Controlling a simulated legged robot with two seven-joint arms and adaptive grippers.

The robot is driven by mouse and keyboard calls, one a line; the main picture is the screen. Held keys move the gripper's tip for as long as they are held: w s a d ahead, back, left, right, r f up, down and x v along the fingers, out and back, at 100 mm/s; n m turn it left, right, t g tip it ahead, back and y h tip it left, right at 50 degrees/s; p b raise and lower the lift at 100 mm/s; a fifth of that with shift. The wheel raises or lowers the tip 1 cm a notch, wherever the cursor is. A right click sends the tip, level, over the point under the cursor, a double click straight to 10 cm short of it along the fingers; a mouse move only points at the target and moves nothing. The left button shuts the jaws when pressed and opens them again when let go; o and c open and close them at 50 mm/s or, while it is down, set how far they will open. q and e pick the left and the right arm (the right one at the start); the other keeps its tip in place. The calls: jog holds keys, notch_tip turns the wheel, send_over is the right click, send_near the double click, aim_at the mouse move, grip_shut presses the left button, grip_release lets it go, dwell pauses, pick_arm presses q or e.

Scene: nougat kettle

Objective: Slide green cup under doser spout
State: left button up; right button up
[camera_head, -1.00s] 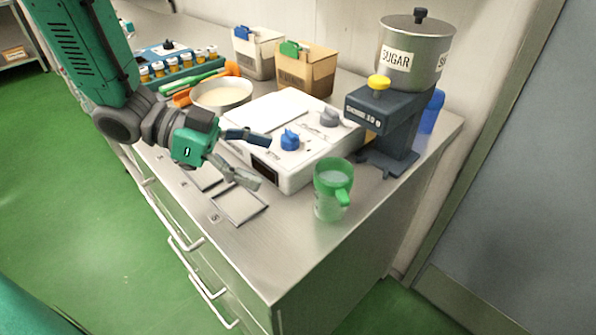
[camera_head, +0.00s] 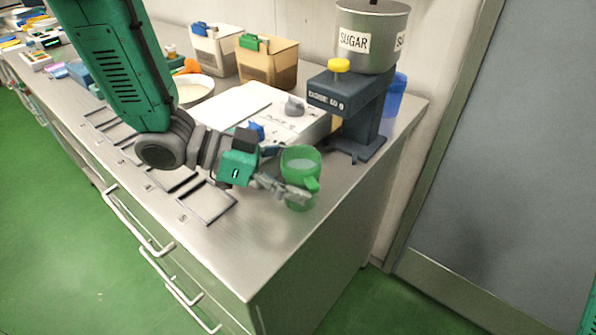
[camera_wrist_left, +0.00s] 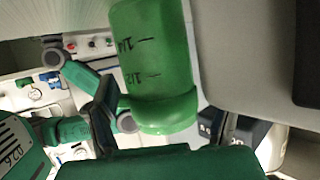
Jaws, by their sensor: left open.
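The green cup (camera_head: 301,166) stands upright on the steel counter near its front right corner, with its handle toward the front right. My left gripper (camera_head: 283,170) is open at the cup, one finger in front of it and the other at its far left side. Whether the fingers touch it cannot be told. In the left wrist view the cup (camera_wrist_left: 153,55), with measuring marks, fills the top middle between the fingers. The dark grey doser (camera_head: 346,105) with a yellow knob and SUGAR hopper (camera_head: 372,38) stands behind the cup. Its spout is not clearly visible. My right gripper is not in view.
A shallow bowl (camera_head: 193,92) and two bins (camera_head: 268,62) stand farther back. A blue container (camera_head: 396,94) is behind the doser. Bare counter lies between cup and doser foot.

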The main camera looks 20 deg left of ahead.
pick_arm(q)
jog(key=c, duration=1.4)
jog(key=shift+w+d+r+p, duration=0.15)
jog(key=shift+w+p, duration=0.35)
jog(key=shift+w, duration=0.55)
jog(key=shift+c, duration=0.2)
jog(key=shift+w, duration=0.2)
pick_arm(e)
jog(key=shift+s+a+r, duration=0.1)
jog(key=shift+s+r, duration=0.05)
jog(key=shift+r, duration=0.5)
